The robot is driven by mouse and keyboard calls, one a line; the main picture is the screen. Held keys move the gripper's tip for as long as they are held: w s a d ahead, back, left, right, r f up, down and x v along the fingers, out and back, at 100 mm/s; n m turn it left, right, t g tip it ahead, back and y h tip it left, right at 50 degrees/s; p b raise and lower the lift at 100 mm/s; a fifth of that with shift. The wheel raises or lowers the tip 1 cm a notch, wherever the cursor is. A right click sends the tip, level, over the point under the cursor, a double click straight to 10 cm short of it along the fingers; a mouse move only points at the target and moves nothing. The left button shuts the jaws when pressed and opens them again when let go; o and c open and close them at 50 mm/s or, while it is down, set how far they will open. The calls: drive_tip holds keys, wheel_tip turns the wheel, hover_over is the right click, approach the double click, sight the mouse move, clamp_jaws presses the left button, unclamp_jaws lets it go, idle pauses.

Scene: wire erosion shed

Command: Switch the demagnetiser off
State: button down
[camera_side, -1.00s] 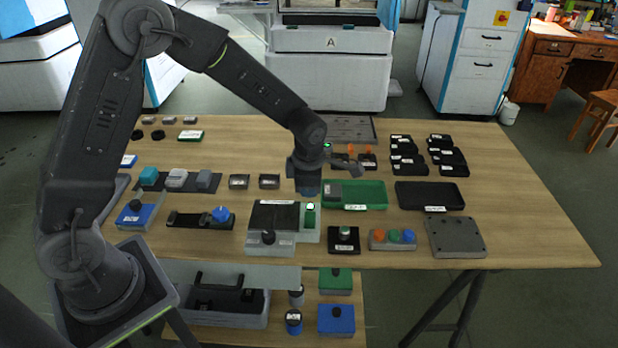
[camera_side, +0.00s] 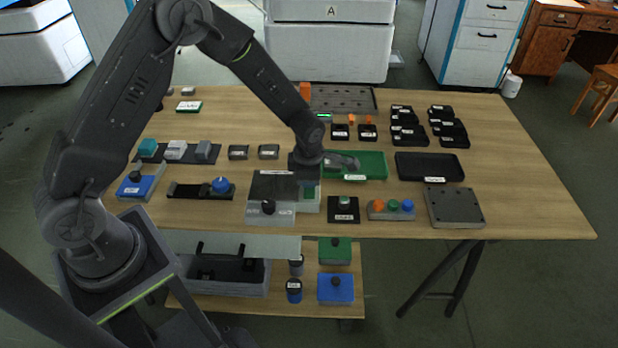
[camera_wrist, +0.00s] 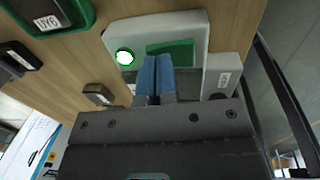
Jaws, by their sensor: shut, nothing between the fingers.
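The demagnetiser is a grey unit with a dark top plate (camera_side: 272,185) and a black knob (camera_side: 268,207) at its front. Its grey switch box, with a green rocker (camera_side: 309,194), adjoins it on the right. In the wrist view the green rocker (camera_wrist: 180,47) sits beside a round lamp (camera_wrist: 124,57), bright white with a green rim. My gripper (camera_side: 308,181) is shut and empty, pointing down over the switch box. Its blue fingertips (camera_wrist: 155,60) overlap the rocker's near edge in the wrist view. I cannot tell whether they touch it.
A green tray (camera_side: 375,173) lies right of my gripper. A black box with a round button (camera_side: 344,207) and a box with orange, green and blue buttons (camera_side: 390,210) stand front right. A blue-knobbed black fixture (camera_side: 200,190) is to the left.

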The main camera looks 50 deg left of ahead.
sight(308, 200)
drive_tip(key=shift+f, duration=0.25)
drive_tip(key=shift+s+d+g, duration=0.3)
drive_tip(key=shift+s+d, duration=0.2)
drive_tip(key=shift+s, duration=0.15)
drive_tip(key=shift+r, duration=0.25)
drive_tip(key=shift+r, duration=0.4)
wheel_tip(308, 200, up, 13)
drive_tip(key=s+d, duration=0.1)
drive_tip(key=shift+d, duration=0.2)
drive_tip(key=shift+s, duration=0.1)
